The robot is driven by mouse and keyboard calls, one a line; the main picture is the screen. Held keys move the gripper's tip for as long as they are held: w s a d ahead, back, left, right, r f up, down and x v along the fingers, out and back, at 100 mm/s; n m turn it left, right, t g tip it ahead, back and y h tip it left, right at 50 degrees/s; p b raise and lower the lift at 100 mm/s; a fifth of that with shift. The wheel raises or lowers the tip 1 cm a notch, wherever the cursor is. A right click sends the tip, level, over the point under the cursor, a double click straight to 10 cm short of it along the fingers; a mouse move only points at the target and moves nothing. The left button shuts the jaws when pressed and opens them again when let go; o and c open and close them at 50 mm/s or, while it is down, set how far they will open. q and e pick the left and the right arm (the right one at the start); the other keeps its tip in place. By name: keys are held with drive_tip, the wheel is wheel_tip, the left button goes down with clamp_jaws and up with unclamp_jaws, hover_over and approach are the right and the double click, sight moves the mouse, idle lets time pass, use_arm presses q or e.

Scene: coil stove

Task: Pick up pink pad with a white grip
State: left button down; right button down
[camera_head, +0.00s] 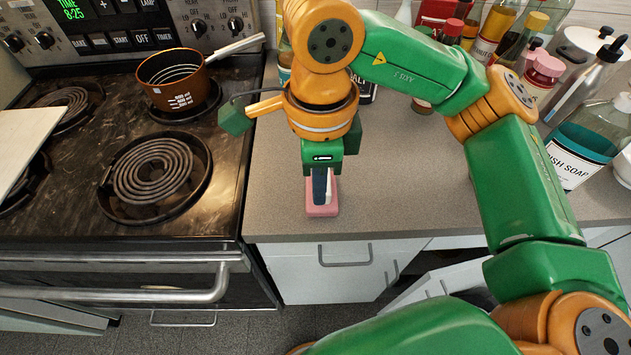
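The pink pad (322,210) lies on the grey counter near its front edge, below my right gripper. A narrow white part (328,188) stands up from the pad beside a dark blue finger; it looks like the white grip, but the gripper covers much of it. My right gripper (322,186) points straight down with its fingers at the height of the grip, just above the pad. I cannot tell whether the fingers are closed on the grip. My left gripper is not in view.
A coil stove (226,185) stands left, with a copper pot (172,92) on a back burner and a pale board (22,140) at the far left. Bottles, including dish soap (575,150), crowd the counter's back and right. The counter around the pad is clear. A cabinet door (440,285) below stands open.

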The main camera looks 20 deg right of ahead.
drive_tip(key=s+a+r, duration=0.1)
drive_tip(key=s+r, duration=0.2)
drive_tip(key=s, duration=0.3)
drive_tip(key=shift+b, duration=0.4)
drive_tip(key=c, duration=0.9)
unclamp_jaws()
drive_tip(key=shift+s+a+r, duration=0.1)
drive_tip(key=shift+s, duration=0.25)
drive_tip(key=o, duration=0.6)
drive_tip(key=shift+w, duration=0.2)
